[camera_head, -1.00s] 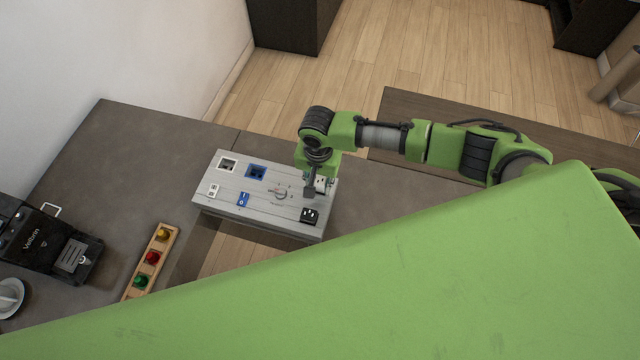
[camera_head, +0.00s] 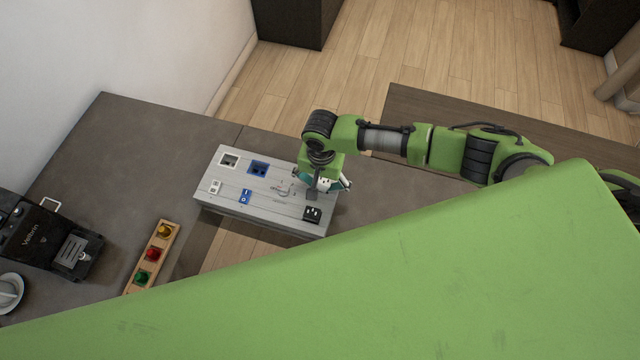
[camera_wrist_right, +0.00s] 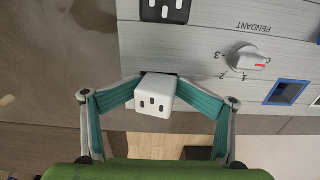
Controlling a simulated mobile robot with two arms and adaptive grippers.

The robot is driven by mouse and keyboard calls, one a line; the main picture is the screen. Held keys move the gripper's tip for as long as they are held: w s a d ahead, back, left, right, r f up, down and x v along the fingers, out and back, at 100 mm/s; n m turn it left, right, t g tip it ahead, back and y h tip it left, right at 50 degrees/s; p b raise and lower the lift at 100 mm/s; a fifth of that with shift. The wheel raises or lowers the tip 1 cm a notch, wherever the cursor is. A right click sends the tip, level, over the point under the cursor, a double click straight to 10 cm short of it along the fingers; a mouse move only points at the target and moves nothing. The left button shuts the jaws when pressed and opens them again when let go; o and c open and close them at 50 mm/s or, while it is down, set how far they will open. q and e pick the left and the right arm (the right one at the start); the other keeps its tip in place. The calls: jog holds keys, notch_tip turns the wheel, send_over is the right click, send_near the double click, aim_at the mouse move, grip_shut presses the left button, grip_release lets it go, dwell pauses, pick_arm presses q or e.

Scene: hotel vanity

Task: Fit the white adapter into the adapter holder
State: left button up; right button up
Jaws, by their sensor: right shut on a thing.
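The white adapter (camera_wrist_right: 157,97) is a small cube with dark slots in its face. My right gripper (camera_wrist_right: 156,83) is shut on it, with teal-backed fingers on either side, over the grey panel box; the gripper (camera_head: 322,186) also shows in the head view. A dark edge shows just behind the adapter in the wrist view. I cannot tell whether the adapter is inside a recess or above it. Which opening is the adapter holder is unclear, as the gripper hides that part of the panel. My left gripper is not in view.
A coloured button strip (camera_head: 151,254) and coffee machine (camera_head: 48,243) stand left.

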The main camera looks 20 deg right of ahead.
aim_at(321, 179)
jog(key=shift+s+d+f, duration=0.15)
jog(key=shift+s+f, duration=0.05)
jog(key=shift+s, duration=0.05)
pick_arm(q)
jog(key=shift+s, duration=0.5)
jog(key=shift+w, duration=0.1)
pick_arm(e)
jog(key=shift+r, duration=0.15)
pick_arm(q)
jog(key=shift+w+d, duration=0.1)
pick_arm(e)
jog(key=r, duration=1.2)
jog(key=shift+w, duration=0.25)
